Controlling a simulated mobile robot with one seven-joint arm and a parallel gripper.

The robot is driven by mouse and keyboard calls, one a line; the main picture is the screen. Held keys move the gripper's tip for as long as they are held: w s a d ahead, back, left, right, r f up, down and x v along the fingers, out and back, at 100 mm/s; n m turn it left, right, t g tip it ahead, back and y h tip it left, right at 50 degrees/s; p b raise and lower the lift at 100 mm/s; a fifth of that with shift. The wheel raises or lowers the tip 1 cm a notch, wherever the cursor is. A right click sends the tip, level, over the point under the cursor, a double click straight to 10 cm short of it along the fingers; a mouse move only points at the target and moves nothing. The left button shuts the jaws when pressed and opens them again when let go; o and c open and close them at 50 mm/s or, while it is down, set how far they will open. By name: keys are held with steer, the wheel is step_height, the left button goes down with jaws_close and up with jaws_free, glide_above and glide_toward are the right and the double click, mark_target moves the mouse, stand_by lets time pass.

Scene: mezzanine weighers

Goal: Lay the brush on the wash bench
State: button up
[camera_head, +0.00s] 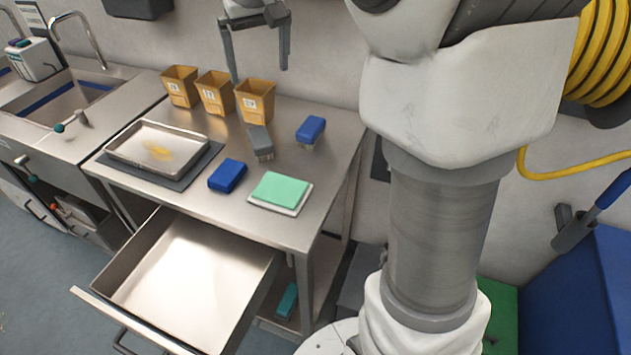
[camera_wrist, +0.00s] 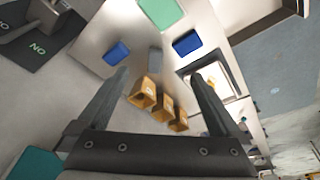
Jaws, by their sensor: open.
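A grey brush (camera_head: 259,140) with pale bristles at its near end lies on the steel table (camera_head: 325,185), in front of the right-hand tan bin. A blue-topped brush (camera_head: 311,128) with bristles below lies to its right. In the wrist view the grey brush (camera_wrist: 155,60) lies between that blue-topped brush (camera_wrist: 117,53) and a blue block (camera_wrist: 187,42). My gripper (camera_head: 259,75) is open and empty above the back of the table, over the bins. Its fingers (camera_wrist: 166,72) are spread wide in the wrist view. A steel sink bench (camera_head: 112,78) stands to the left.
Tan bins (camera_head: 215,93) line the table's back. A steel tray (camera_head: 155,145) on a dark mat, the blue block (camera_head: 227,176) and a green cloth (camera_head: 280,189) on a white pad occupy the table. An open, empty drawer (camera_head: 185,270) juts from its front.

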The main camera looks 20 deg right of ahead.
steer(key=s+f+t, duration=0.1)
steer(key=s+f, duration=0.2)
steer(key=s, duration=0.9)
steer(key=s+f+t, duration=0.1)
steer(key=s+f, duration=0.2)
steer(key=s, duration=1)
steer(key=shift+t, duration=0.4)
steer(key=shift+s+a, duration=0.1)
steer(key=shift+s, duration=0.05)
